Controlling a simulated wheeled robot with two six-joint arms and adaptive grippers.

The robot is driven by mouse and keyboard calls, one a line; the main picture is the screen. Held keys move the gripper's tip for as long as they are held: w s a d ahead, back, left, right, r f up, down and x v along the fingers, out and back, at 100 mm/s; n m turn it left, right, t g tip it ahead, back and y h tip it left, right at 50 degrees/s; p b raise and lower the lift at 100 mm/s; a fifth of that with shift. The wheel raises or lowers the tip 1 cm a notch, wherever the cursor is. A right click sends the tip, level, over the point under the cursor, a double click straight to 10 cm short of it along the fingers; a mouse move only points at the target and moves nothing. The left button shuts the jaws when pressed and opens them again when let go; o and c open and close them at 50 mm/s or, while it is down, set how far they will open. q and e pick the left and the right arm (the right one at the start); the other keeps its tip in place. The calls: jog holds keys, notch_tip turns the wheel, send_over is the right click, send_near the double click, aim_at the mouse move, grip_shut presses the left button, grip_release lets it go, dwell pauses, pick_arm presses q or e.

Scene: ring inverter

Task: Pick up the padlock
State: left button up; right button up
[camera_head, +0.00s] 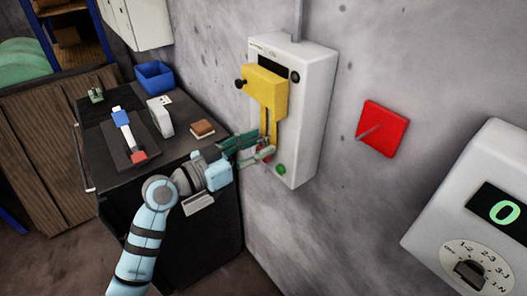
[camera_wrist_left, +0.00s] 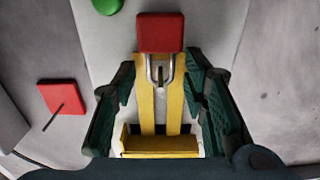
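The padlock (camera_wrist_left: 160,33) has a red body and a silver shackle. In the left wrist view it is at upper middle, with its shackle at the slotted yellow plate (camera_wrist_left: 146,100); I cannot tell whether it is locked. In the head view the padlock (camera_head: 264,154) is mostly hidden behind my gripper, low on the white wall box (camera_head: 309,105). My left gripper (camera_head: 262,146) is open in front of the box. In the left wrist view its dark green fingers (camera_wrist_left: 160,82) stand on either side of the yellow plate and shackle, with nothing between them gripped. My right gripper is not in view.
A green button (camera_head: 281,169) sits low on the box. A red square switch (camera_head: 382,128) and a white meter (camera_head: 480,205) are on the wall to the right. A dark cabinet (camera_head: 95,117) at left holds a blue bin (camera_head: 154,77) and several small items.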

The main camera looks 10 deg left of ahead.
pick_arm(q)
grip_shut()
jog(key=r+p+v, duration=0.1)
jog(key=p+v, duration=0.3)
jog(key=v, duration=1.4)
jog(key=shift+r+p, duration=0.25)
jog(key=shift+p, duration=0.15)
